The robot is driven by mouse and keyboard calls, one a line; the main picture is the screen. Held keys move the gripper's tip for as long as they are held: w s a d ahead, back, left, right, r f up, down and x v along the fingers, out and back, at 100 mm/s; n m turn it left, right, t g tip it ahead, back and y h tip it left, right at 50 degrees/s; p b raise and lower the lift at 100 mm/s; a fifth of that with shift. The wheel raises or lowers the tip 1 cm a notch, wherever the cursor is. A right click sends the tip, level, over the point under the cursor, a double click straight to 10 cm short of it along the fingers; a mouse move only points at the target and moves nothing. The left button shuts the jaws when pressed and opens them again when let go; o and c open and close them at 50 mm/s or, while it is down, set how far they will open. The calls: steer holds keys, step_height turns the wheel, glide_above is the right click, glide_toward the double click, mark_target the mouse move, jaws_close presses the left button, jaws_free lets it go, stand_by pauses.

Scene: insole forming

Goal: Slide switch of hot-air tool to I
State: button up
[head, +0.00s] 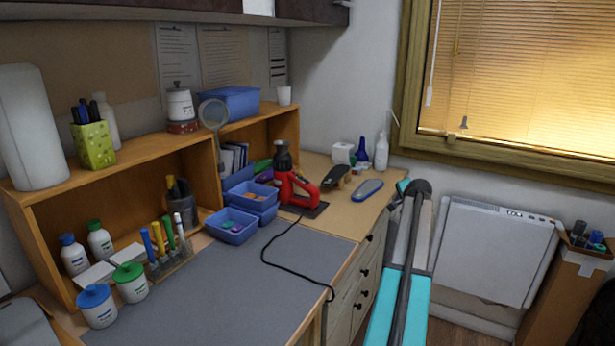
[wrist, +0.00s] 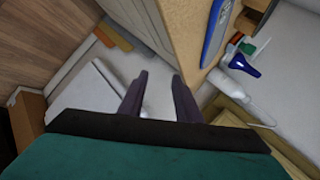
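The red hot-air tool (head: 297,190) with a dark nozzle stands on a dark base on the worktop, beside the blue bins. A black cord runs from it over the grey mat. Its switch is too small to make out, and the tool is not seen in the wrist view. My gripper (wrist: 158,97) shows in the wrist view as two dark fingers, apart and with nothing between them. It is away from the tool, beyond the worktop's right edge. In the head view my arm stands right of the drawers, and the fingers cannot be made out.
A blue insole-shaped piece (head: 368,189) and a dark object (head: 335,176) lie right of the tool. Bottles (head: 382,151) stand at the back corner. Blue bins (head: 231,225) sit close left. The grey mat (head: 255,290) is mostly clear. A white unit (head: 495,250) stands below the window.

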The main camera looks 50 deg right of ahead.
mark_target(302, 172)
steer(key=w+a+r+t+y, duration=0.1)
steer(key=w+a+r, duration=0.1)
steer(key=w, duration=0.1)
steer(key=w+a+r+m+t+y, duration=0.1)
steer(key=w+a+r+t, duration=0.1)
steer(key=w, duration=0.2)
steer(key=w+a+r+m+t+y, duration=0.1)
steer(key=w+a+r, duration=0.1)
steer(key=w, duration=0.1)
steer(key=shift+w+r+t+y+b, duration=0.1)
steer(key=shift+w+t+y+b, duration=0.1)
steer(key=shift+t+y+b, duration=0.15)
steer(key=w+a+m+y, duration=0.1)
steer(key=w+a+m+t+y+b, duration=0.1)
steer(key=a, duration=0.1)
steer(key=w+a+m+t+y, duration=0.1)
steer(key=a, duration=0.1)
steer(key=shift+w, duration=0.15)
steer(key=w+a+r+m+t+y+b, duration=0.1)
steer(key=a+r+m+t+y+b, duration=0.1)
steer(key=a+r+m+t+y, duration=0.2)
steer(key=shift+a+r+y, duration=0.4)
steer(key=shift+a+y, duration=0.55)
steer(key=shift+a, duration=0.75)
steer(key=shift+w, duration=0.3)
steer(key=p+x, duration=0.1)
steer(key=x, duration=1.2)
steer(key=shift+w+r, duration=0.15)
steer(key=shift+w, duration=0.1)
jaws_close()
